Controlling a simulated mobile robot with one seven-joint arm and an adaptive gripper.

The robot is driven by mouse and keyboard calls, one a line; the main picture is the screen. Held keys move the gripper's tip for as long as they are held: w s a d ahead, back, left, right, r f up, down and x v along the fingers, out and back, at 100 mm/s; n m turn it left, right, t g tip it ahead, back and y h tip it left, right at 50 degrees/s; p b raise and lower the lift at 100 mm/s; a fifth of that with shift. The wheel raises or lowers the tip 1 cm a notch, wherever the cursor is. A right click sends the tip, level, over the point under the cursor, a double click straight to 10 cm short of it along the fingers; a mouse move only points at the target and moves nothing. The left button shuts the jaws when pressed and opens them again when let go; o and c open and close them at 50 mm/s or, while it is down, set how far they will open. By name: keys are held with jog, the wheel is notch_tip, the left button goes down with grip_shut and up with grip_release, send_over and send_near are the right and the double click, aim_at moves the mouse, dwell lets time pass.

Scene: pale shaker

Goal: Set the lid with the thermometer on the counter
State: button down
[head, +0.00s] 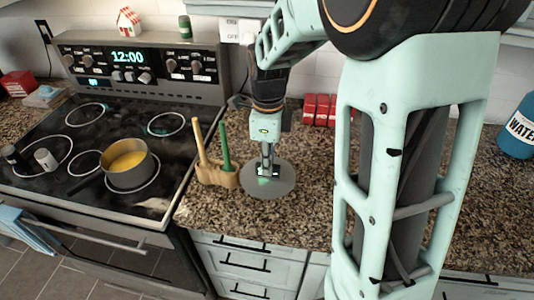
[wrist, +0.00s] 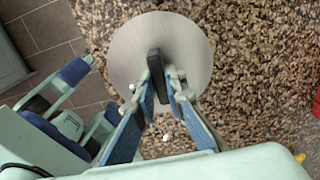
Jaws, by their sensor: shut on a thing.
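The lid (head: 286,181) is a round grey metal disc over the speckled counter (head: 305,222), right of the stove; it also shows in the wrist view (wrist: 192,35). It has a black upright handle (wrist: 156,72) at its middle. My gripper (head: 268,172) points down and is shut on this handle, its blue-padded fingers (wrist: 163,90) on either side. The lid looks level. I cannot tell whether it touches the counter or hangs just above it. No thermometer can be made out; my fingers cover part of the lid.
A wooden holder (head: 218,176) with a wooden and a green-handled utensil stands close left of the lid. A pot (head: 128,165) with yellow contents sits on the stove. Red containers (head: 318,110) stand at the wall. The counter's front edge lies near the lid.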

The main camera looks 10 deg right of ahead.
aim_at(275, 167)
jog(key=f, duration=0.1)
jog(key=w+d+f+b, duration=0.1)
jog(key=w+d+f, duration=0.1)
jog(key=f, duration=0.1)
jog(key=shift+d+b, duration=0.2)
jog(key=shift+b, duration=0.15)
jog(key=shift+w+f+b, duration=0.1)
jog(key=shift+f+b, duration=1)
jog(key=shift+f, duration=0.45)
jog(key=shift+f, duration=0.1)
jog(key=shift+f, duration=0.15)
jog(key=c, duration=2)
grip_release()
jog(key=shift+o, duration=0.2)
notch_tip(275, 167, up, 13)
jog(key=shift+f, duration=0.2)
jog(key=shift+d, duration=0.1)
